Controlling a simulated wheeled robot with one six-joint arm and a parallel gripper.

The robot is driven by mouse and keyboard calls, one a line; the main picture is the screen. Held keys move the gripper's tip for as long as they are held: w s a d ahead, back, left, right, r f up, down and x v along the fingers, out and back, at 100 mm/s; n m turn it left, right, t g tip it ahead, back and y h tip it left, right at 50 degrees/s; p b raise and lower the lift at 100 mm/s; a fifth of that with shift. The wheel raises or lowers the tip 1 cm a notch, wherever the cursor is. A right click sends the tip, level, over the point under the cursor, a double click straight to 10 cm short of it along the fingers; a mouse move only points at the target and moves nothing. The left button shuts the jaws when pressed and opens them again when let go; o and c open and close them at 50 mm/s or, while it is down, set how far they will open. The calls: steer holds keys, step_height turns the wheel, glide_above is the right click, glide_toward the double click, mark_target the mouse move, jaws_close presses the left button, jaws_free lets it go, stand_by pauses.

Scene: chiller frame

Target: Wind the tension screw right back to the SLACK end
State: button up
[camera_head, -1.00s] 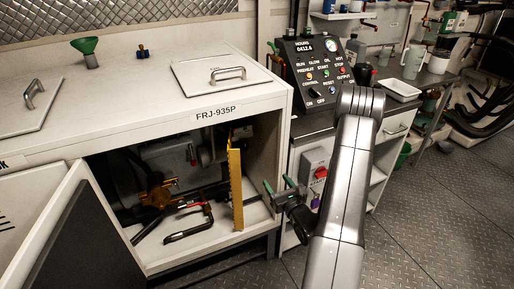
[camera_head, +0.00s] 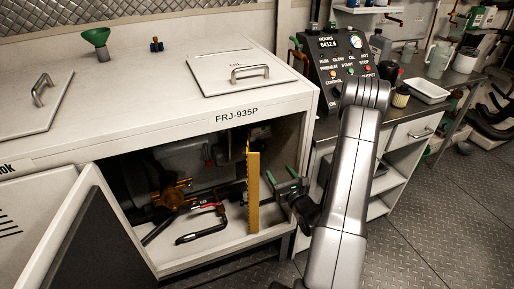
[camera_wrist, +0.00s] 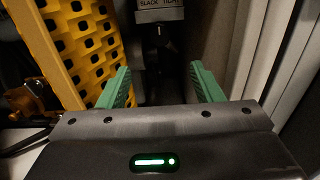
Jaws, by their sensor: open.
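In the wrist view a small plate (camera_wrist: 160,5) at the top reads SLACK and TIGHT. Below it is a dark round part with a pale mark, which looks like the tension screw head (camera_wrist: 159,32); its exact setting is too dark to read. My gripper (camera_wrist: 162,84) has its two green fingers spread apart with nothing between them, and the screw head lies beyond them, roughly centred. In the head view my gripper (camera_head: 288,178) is at the right side of the open cabinet, just right of the yellow perforated guard. The screw is hidden there.
The yellow guard (camera_head: 253,190) stands upright close to my gripper's left, and also shows in the wrist view (camera_wrist: 75,45). A pale panel (camera_wrist: 262,50) is close on the right. A red-and-black handled tool (camera_head: 203,230) lies on the cabinet floor. The cabinet door (camera_head: 92,225) hangs open.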

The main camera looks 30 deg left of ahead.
mark_target(263, 148)
steer(key=p+x, duration=0.2)
steer(key=x, duration=1.1)
steer(key=shift+w+a, duration=0.15)
steer(key=shift+w, duration=0.05)
steer(key=c, duration=1)
steer(key=shift+f+m+b, duration=0.15)
steer(key=shift+m+b, duration=0.55)
steer(key=shift+b, duration=0.3)
steer(key=shift+m+b, duration=0.45)
steer(key=shift+m, duration=0.35)
steer(key=o, duration=1)
